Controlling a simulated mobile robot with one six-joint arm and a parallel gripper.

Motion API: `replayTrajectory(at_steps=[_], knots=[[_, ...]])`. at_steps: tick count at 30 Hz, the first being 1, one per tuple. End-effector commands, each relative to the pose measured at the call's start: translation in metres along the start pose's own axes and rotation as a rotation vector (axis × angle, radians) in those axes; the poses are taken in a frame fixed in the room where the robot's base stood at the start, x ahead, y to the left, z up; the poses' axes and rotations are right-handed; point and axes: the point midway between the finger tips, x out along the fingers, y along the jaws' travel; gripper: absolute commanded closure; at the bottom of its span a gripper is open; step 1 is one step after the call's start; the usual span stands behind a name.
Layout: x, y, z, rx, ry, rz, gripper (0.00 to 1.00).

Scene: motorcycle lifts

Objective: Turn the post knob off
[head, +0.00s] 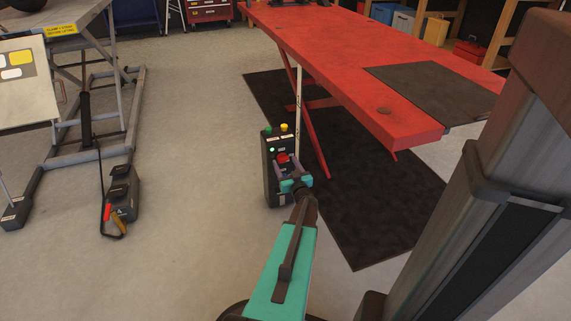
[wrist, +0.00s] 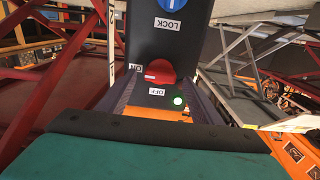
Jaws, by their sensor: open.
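The control post (head: 269,186) is a dark upright box on the floor beside the red lift. Its red knob (head: 283,157) shows on its face, and closer in the wrist view (wrist: 161,72), where the lettering is upside down. The knob's small white mark faces left, toward the ON label (wrist: 135,67). The OFF label (wrist: 157,92) is on the near side of the knob. A green lamp (wrist: 178,100) beside it is lit. My gripper (head: 288,168) is open at the post, its fingers on either side of the knob. I cannot tell whether they touch it.
The red lift table (head: 340,80) overhangs just right of the post, above a black mat (head: 375,215). A grey lift (head: 85,125) and a dark pedal unit (head: 122,192) stand at left. The floor between them and the post is clear.

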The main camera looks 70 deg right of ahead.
Motion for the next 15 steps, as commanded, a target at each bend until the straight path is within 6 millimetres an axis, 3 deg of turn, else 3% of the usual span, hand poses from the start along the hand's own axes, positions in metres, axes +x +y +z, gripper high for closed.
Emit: replayTrajectory(at_steps=[5,15], knots=[[0.0117,-0.0002,0.0003,0.000,0.000,0.000,0.41],[0.0130,-0.0002,-0.0006,0.000,0.000,0.000,0.41]])
